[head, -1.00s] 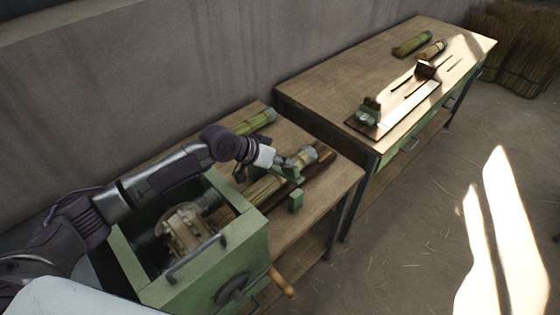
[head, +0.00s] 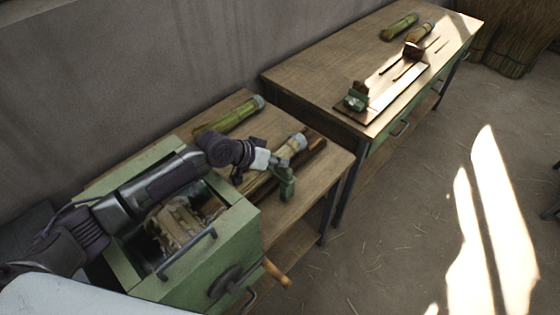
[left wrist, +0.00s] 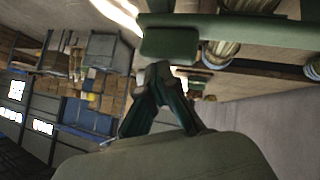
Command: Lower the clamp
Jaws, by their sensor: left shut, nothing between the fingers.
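The green clamp (head: 287,184) is at the front end of the green winding machine's wooden bench, beside a bundle of stalks with a grey-capped end. In the left wrist view it shows as a green bar with a block (left wrist: 170,44) at its end. My left gripper (head: 276,162) is at the clamp, partly hidden among the clamp and bundle. In the wrist view its fingers (left wrist: 160,72) are shut, with their tips just below the block; I cannot tell whether they touch. My right gripper is not in view.
The green machine (head: 205,260) has a front handle and a crank with a wooden grip (head: 277,272). A green stalk bundle (head: 232,116) lies at the back of the bench. A second table (head: 335,75) with a jig stands behind, right. Floor at right is clear.

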